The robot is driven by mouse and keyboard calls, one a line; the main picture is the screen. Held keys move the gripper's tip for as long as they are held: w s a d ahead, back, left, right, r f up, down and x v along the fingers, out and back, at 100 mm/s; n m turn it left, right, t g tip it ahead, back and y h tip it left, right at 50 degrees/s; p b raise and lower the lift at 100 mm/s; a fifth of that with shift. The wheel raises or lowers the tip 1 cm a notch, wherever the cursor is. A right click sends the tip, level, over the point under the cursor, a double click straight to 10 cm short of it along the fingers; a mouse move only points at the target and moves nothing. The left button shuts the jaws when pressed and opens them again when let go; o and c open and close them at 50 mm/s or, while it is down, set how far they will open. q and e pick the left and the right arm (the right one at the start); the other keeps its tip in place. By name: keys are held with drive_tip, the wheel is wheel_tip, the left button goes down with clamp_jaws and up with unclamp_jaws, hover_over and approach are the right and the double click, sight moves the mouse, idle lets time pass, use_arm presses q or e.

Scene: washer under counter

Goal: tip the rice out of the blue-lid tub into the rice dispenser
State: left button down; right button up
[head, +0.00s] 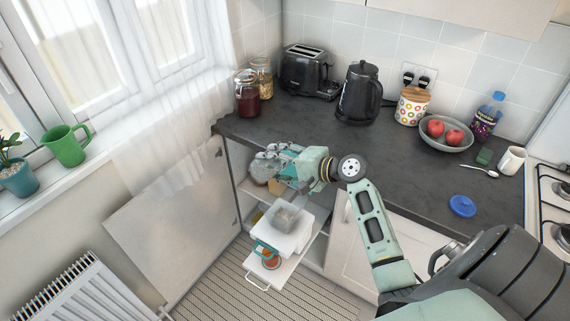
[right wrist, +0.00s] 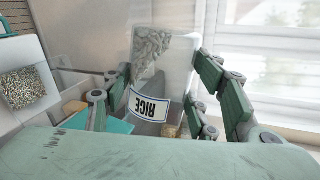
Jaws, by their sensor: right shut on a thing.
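My right gripper (head: 277,153) is in front of the open cupboard, shut on a clear tub (right wrist: 178,52). The tub's RICE label (right wrist: 152,106) reads upside down in the right wrist view, and greyish grains show inside the tub toward its far end. The blue lid (head: 462,206) lies apart on the counter. A white dispenser with a clear hopper (head: 287,217) stands below the gripper on a pulled-out shelf. In the right wrist view a white-rimmed opening holding grains (right wrist: 22,88) shows at left. My left gripper is out of view.
The cupboard door (head: 165,232) stands open at left. The dark counter (head: 330,140) holds jars (head: 247,95), a toaster (head: 310,72), a kettle (head: 360,95) and a fruit bowl (head: 446,135).

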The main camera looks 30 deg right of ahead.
drive_tip(key=shift+w+d+r, duration=0.15)
drive_tip(key=shift+r, duration=0.1)
drive_tip(key=shift+r+p, duration=0.2)
drive_tip(key=shift+p, duration=0.15)
drive_tip(key=shift+d+m+p, duration=0.2)
drive_tip(key=shift+m+p, duration=0.1)
drive_tip(key=shift+m, duration=0.1)
drive_tip(key=shift+r+y, duration=0.15)
drive_tip(key=shift+y, duration=0.15)
drive_tip(key=shift+w+d+m+p, duration=0.15)
drive_tip(key=shift+d+m+p, duration=0.05)
drive_tip(key=shift+m+p, duration=0.15)
drive_tip(key=shift+r, duration=0.1)
drive_tip(key=shift+w+d, duration=0.1)
drive_tip(key=shift+s+r, duration=0.1)
drive_tip(key=shift+s, duration=0.15)
drive_tip(key=shift+w+m+y, duration=0.25)
drive_tip(key=shift+y, duration=0.05)
